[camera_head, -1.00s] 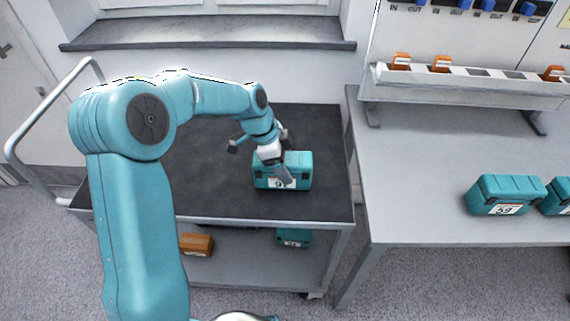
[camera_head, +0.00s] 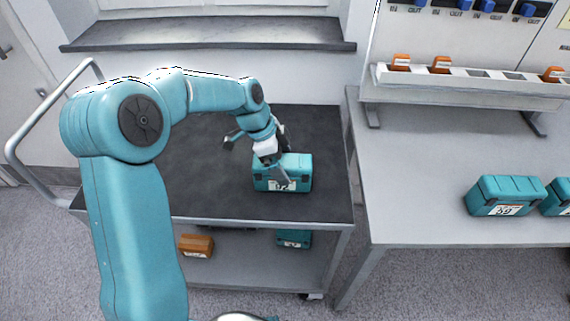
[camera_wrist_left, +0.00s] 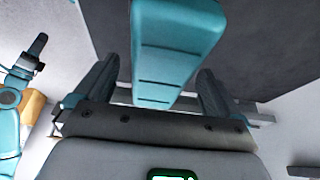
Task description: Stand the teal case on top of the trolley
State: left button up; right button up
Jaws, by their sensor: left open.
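The teal case (camera_head: 300,176) with a white label stands upright on the dark top of the trolley (camera_head: 200,185), near its right front. My left gripper (camera_head: 282,160) reaches down at the case, with one finger in front of its labelled face. In the left wrist view, the teal case (camera_wrist_left: 175,45) sits between the two dark fingers of the left gripper (camera_wrist_left: 158,72). The fingers are open, with a visible gap on the left side of the case.
The trolley's lower shelf holds an orange case (camera_head: 196,246) and another teal case (camera_head: 294,239). A grey table (camera_head: 420,180) stands at the right with two teal cases (camera_head: 506,195) and a white rack (camera_head: 480,87). The trolley's left top is clear.

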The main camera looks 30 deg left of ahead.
pick_arm(q)
jog(key=v, duration=1)
jog(key=shift+s+p, duration=0.15)
jog(key=shift+p, duration=0.2)
